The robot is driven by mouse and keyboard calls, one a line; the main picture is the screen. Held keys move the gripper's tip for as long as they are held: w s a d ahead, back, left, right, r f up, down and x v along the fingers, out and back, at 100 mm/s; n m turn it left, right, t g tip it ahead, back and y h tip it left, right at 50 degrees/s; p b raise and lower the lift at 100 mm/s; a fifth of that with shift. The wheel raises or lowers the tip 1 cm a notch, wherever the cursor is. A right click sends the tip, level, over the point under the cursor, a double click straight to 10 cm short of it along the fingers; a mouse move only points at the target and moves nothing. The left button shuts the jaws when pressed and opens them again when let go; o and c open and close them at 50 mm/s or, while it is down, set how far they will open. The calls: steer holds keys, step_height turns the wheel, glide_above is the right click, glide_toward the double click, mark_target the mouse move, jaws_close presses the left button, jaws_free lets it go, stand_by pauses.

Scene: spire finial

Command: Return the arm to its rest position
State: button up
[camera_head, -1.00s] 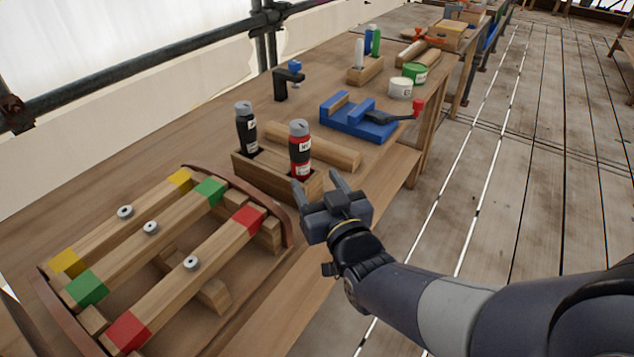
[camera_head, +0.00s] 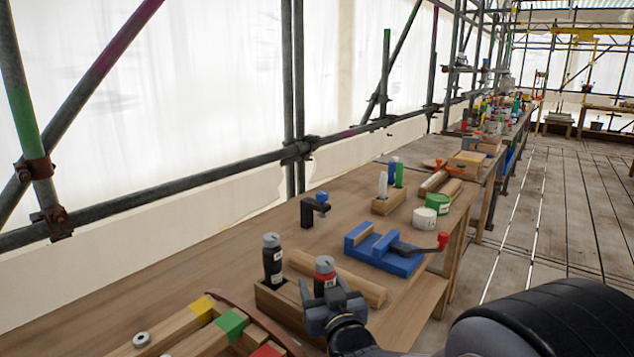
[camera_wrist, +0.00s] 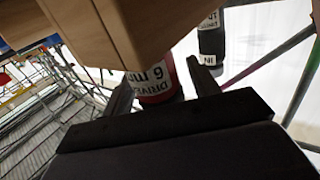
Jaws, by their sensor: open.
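My gripper (camera_head: 332,296) is open at the bottom centre of the head view, in front of the red bottle (camera_head: 325,265) and hiding its lower part. In the wrist view, my gripper (camera_wrist: 163,90) has its two fingers apart, with the labelled red bottle (camera_wrist: 158,78) showing between and beyond them. I cannot tell how large the gap to the bottle is. Nothing is seen held. My dark arm runs off the bottom right of the head view.
A black bottle (camera_head: 272,262) stands beside the red one in a wooden holder (camera_head: 275,300). A blue vise (camera_head: 385,255), black clamp (camera_head: 312,212) and white tub (camera_head: 424,218) stand farther along the bench. Coloured wooden bars (camera_head: 205,330) lie bottom left. Scaffold poles (camera_head: 295,110) line the wall.

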steer(key=shift+w+a+f, duration=0.1)
steer(key=shift+w+f, duration=0.1)
steer(key=shift+w, duration=0.15)
steer(key=shift+r, duration=0.2)
steer(key=shift+s+f, duration=0.1)
